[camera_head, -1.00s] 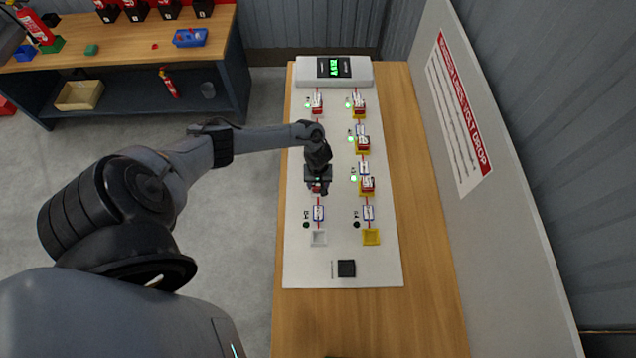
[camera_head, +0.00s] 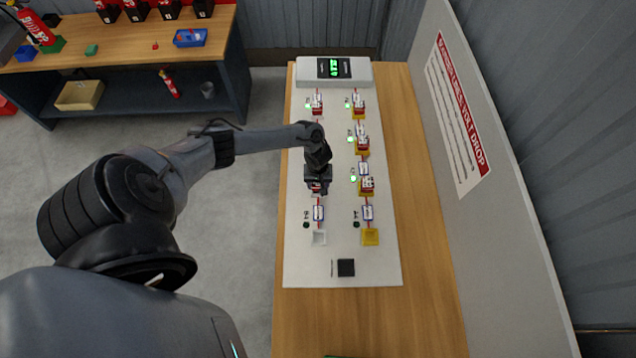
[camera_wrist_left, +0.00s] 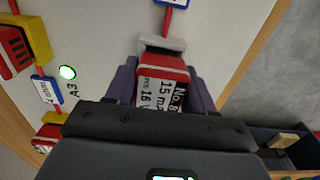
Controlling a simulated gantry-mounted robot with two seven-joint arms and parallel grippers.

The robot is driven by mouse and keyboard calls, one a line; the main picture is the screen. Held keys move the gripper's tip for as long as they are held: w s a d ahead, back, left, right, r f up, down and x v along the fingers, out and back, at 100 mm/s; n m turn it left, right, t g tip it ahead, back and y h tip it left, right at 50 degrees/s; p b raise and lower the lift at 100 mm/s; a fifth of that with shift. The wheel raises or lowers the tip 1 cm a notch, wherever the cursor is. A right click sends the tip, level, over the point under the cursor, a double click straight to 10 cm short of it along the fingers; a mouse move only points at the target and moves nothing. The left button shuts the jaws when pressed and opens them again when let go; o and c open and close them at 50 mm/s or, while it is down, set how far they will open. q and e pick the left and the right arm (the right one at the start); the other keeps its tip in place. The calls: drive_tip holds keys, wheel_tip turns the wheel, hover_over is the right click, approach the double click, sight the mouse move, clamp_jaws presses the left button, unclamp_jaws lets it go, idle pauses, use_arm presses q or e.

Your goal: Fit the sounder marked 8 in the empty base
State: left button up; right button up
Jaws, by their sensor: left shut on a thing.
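My left gripper (camera_head: 318,187) is shut on a red sounder with a white label reading No. 8 (camera_wrist_left: 168,82), seen in the left wrist view. The sounder is at a white base in the left column, whose pale rim (camera_wrist_left: 163,43) shows at its far end. I cannot tell whether it is fully seated. In the head view, the gripper mostly hides the sounder. Nearer me on the board are an empty white base (camera_head: 319,238) and an empty yellow base (camera_head: 371,238). My right gripper is not in view.
The white board (camera_head: 300,265) lies on a wooden bench (camera_head: 430,300), with a display unit (camera_head: 335,69) at its far end. Fitted sounders in yellow bases (camera_head: 367,184) stand close on the right. A black block (camera_head: 346,267) sits at the near end. A sign panel rises at right.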

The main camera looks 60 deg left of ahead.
use_arm(q)
drive_tip(key=shift+r+p, duration=0.95)
drive_tip(key=shift+r, duration=0.05)
drive_tip(key=shift+r+p, duration=0.7)
drive_tip(key=shift+r, duration=0.35)
drive_tip(key=shift+d, duration=0.1)
